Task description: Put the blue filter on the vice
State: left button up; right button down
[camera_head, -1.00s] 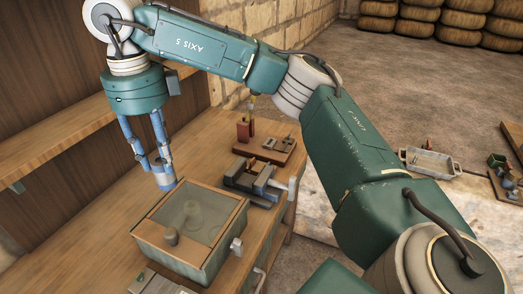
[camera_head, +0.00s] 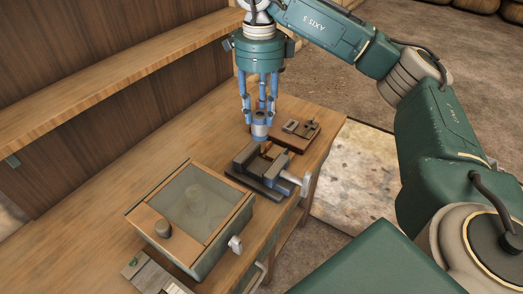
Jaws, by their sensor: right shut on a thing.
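My left gripper is not in view.
A box with a glazed lid and a knob (camera_head: 164,229) stands on the bench left of the vice. A reddish-brown board with small parts (camera_head: 299,128) lies behind the vice. A wooden shelf (camera_head: 110,77) runs along the wall.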

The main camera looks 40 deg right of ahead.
aim_at(262, 133)
jog(key=f, duration=0.3)
jog(key=f+p, duration=0.1)
jog(key=f, duration=0.3)
jog(key=shift+s+d+f, duration=0.1)
jog(key=shift+d+f, duration=0.05)
jog(key=shift+d, duration=0.05)
jog(key=shift+f+p, duration=0.35)
jog(key=shift+f, duration=0.35)
notch_tip(262, 133, down, 3)
jog(key=shift+f+p, duration=0.2)
jog(key=shift+p, duration=0.2)
jog(key=shift+f, duration=0.2)
jog(key=shift+a, duration=0.1)
jog(key=shift+f, duration=0.2)
jog(key=c, duration=1.2)
grip_release()
